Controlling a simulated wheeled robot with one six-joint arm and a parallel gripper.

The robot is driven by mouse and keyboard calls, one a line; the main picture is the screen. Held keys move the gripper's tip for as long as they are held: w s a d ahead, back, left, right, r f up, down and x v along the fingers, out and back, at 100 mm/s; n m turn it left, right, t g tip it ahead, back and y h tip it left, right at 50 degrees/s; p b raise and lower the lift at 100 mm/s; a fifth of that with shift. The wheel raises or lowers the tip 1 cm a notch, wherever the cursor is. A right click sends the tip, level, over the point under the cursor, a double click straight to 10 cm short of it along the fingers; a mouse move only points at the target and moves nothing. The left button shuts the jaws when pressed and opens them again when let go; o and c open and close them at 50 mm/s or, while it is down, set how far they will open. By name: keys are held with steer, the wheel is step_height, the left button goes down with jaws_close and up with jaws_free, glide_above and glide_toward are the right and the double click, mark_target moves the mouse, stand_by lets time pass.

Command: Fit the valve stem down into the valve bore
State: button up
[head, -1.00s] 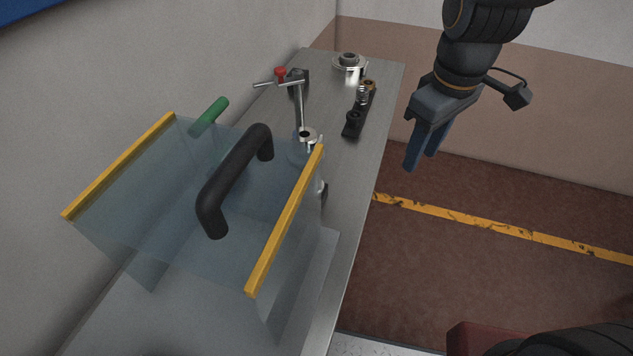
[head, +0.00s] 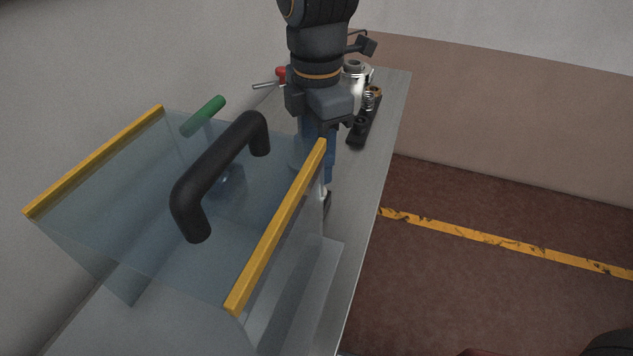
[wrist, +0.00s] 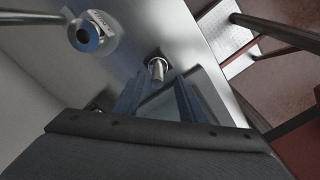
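A bright metal cylinder (wrist: 158,69), which looks like the valve stem, shows in the wrist view just beyond and between my fingertips. A round metal body with a blue-grey centre and a pale label, probably the valve body with its bore (wrist: 87,37), stands up and left of it. My gripper (wrist: 157,93) is open, its two blue fingers apart with nothing visibly held. In the head view my gripper (head: 320,158) points down over the bench, beside the clear guard's right yellow rail. It hides most of the valve body there. Whether the fingers touch the stem, I cannot tell.
A clear guard with yellow rails (head: 280,225) and a black handle (head: 220,170) covers the near bench. A green bar (head: 203,116) lies behind it. A black holder with fittings (head: 362,125) stands farther back on the metal bench (head: 378,150). Open floor lies right.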

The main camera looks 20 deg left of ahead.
steer(key=f, duration=0.2)
steer(key=f+p, duration=0.1)
steer(key=f, duration=0.1)
steer(key=shift+w+a+f, duration=0.1)
steer(key=shift+w+f, duration=0.1)
steer(key=shift+f, duration=0.2)
jaws_close()
